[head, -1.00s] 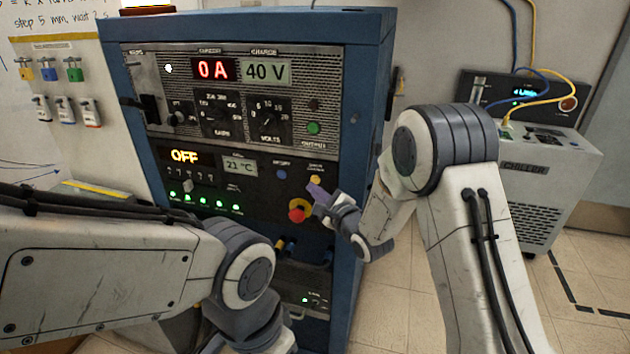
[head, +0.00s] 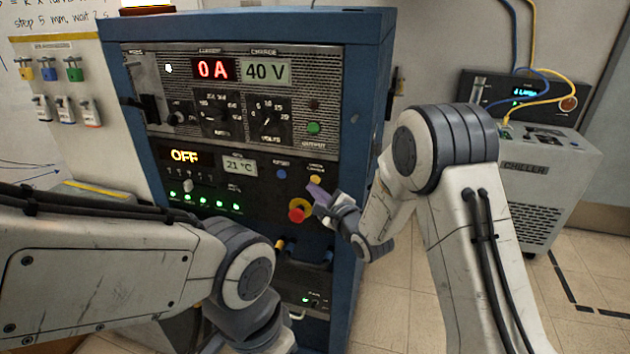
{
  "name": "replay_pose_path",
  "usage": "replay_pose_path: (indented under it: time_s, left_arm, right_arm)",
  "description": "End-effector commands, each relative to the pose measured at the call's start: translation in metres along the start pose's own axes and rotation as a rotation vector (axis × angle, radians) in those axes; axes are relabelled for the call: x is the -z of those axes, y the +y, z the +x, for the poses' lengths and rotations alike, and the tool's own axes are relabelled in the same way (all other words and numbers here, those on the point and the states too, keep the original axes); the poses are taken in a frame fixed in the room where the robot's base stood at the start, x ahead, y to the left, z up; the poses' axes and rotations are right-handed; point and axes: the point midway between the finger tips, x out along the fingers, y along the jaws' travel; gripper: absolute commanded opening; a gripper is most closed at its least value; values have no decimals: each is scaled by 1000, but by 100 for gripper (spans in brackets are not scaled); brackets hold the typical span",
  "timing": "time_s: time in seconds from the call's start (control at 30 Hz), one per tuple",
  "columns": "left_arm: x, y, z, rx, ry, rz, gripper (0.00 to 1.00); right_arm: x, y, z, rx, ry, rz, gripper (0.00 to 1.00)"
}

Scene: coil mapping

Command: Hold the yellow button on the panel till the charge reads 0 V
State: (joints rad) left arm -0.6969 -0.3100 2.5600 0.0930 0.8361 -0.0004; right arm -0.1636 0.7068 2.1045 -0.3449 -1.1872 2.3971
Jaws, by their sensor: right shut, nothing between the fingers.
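The yellow button (head: 315,180) is at the right side of the panel (head: 262,205) on the blue cabinet, above the red emergency knob. My right gripper (head: 313,190) is shut and empty, its tips just below the yellow button; I cannot tell whether they touch it. The charge display (head: 265,71) reads 40 V. My left gripper is hidden low in the picture, behind my left arm and at the bottom edge.
A red knob with a yellow collar (head: 298,211) is close below my right gripper. A blue button (head: 280,174) is left of the yellow one. The current display (head: 213,69) reads 0 A, and another display (head: 184,156) reads OFF. A chiller (head: 545,180) stands at right.

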Motion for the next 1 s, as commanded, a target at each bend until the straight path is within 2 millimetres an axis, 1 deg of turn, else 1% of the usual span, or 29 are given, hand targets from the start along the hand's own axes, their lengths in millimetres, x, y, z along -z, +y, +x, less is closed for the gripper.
replay_pose_path:
  time_s: [0.63,1.0]
  left_arm:
    - [0,0,0,0,0,0,50]
    - [0,0,0,0,0,0,50]
  right_arm:
    - [0,0,0,0,0,0,0]
    - [5,-5,6,1,1,0,0]
